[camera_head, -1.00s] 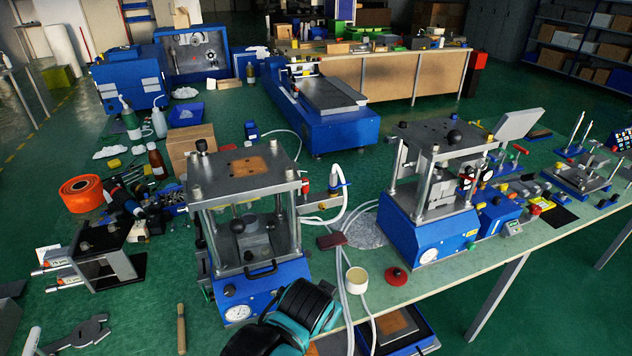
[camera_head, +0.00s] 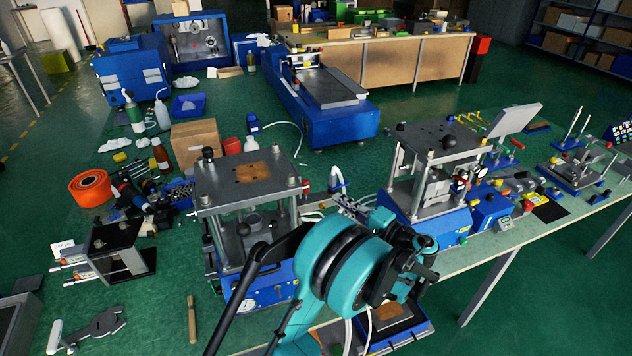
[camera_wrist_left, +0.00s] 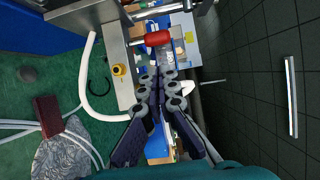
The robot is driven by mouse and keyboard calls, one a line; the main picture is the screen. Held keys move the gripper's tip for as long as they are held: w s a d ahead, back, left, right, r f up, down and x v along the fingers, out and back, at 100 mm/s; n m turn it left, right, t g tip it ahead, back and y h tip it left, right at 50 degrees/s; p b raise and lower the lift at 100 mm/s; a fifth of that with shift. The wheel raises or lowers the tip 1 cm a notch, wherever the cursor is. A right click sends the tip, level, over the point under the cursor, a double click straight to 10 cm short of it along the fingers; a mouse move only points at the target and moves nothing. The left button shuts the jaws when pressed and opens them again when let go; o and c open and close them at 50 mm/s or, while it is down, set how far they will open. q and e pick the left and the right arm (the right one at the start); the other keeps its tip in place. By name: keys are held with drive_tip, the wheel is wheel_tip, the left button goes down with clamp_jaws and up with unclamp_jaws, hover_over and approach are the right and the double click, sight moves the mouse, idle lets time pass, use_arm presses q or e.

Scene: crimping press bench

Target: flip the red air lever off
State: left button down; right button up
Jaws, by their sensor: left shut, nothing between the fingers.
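The red lever (camera_wrist_left: 157,38) shows in the left wrist view as a red handle lying crosswise near the top, beside a grey metal bar (camera_wrist_left: 117,55). In the head view a small red part (camera_head: 305,186) shows at the right side of the near press (camera_head: 250,178). My left gripper (camera_head: 345,204) reaches in between the two presses, partly hidden by my teal arm. In the left wrist view its fingers (camera_wrist_left: 158,78) are shut and empty, with tips short of the red handle and apart from it in the picture. My right gripper is not in view.
A dark red block (camera_wrist_left: 46,117) sits on the bench. The second press (camera_head: 435,170) stands to the right. Open floor lies beyond the bench edge.

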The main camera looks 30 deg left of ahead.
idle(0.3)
use_arm(q)
drive_tip(key=b+x, duration=0.2)
drive_tip(key=x, duration=0.8)
